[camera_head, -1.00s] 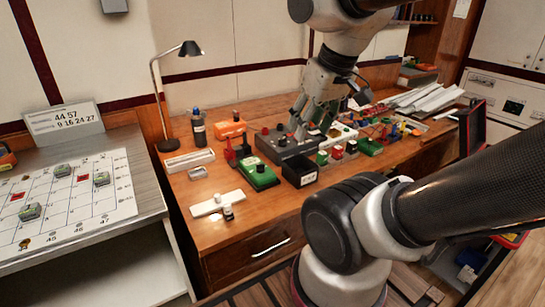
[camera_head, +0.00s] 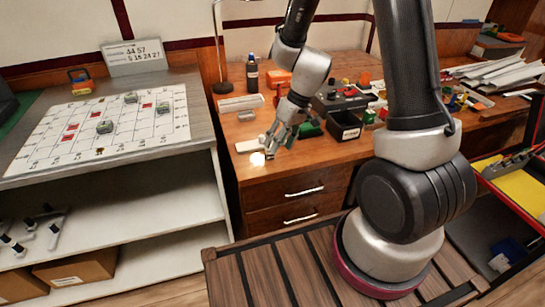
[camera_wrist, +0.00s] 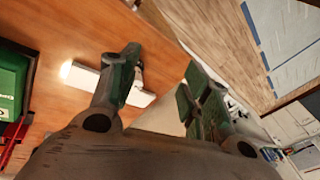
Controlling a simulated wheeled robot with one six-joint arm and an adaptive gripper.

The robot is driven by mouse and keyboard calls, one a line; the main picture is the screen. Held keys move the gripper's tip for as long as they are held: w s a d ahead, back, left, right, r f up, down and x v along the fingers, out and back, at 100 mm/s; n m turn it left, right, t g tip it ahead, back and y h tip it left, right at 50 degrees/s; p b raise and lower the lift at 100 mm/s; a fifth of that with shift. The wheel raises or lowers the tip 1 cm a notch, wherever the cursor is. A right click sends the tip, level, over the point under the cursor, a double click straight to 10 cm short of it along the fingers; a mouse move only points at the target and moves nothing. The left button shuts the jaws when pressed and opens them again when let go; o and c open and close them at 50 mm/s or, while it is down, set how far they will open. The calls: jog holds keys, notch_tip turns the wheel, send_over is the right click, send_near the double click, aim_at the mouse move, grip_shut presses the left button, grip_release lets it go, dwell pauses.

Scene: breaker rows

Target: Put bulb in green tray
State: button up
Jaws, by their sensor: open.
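My gripper (camera_head: 280,143) is open and empty, over the front left corner of the wooden desk. In the wrist view its two green-padded fingers (camera_wrist: 165,75) stand wide apart. A white strip (camera_head: 246,146) lies beneath, partly covered by the fingers; it also shows in the wrist view (camera_wrist: 88,80). A small bright glow (camera_head: 257,159) lies at its near end, perhaps the bulb, but its shape is washed out. A green block (camera_head: 309,129) sits just right of my gripper. I cannot make out a clear green tray; a green surface (camera_head: 14,112) shows at the left edge.
A black bin (camera_head: 345,126) and a dark control box stand right of my gripper. A bottle (camera_head: 252,75) and a lamp stand behind. A low bench with a marked white board (camera_head: 108,125) is at left. A yellow-floored tray (camera_head: 508,183) is at right.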

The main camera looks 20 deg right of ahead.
aim_at(269, 151)
jog(key=w+f+n, duration=0.1)
jog(key=w+f, duration=0.1)
jog(key=w+a+f+n+t, duration=0.1)
jog(key=w+f, duration=0.1)
jog(key=w+f+n+t, duration=0.1)
jog(key=w+f+n, duration=0.1)
jog(key=f, duration=0.1)
jog(key=shift+a+h, duration=0.25)
jog(key=shift+h, duration=0.05)
jog(key=shift+c, duration=0.5)
jog(key=c, duration=0.7)
jog(key=shift+c, duration=0.2)
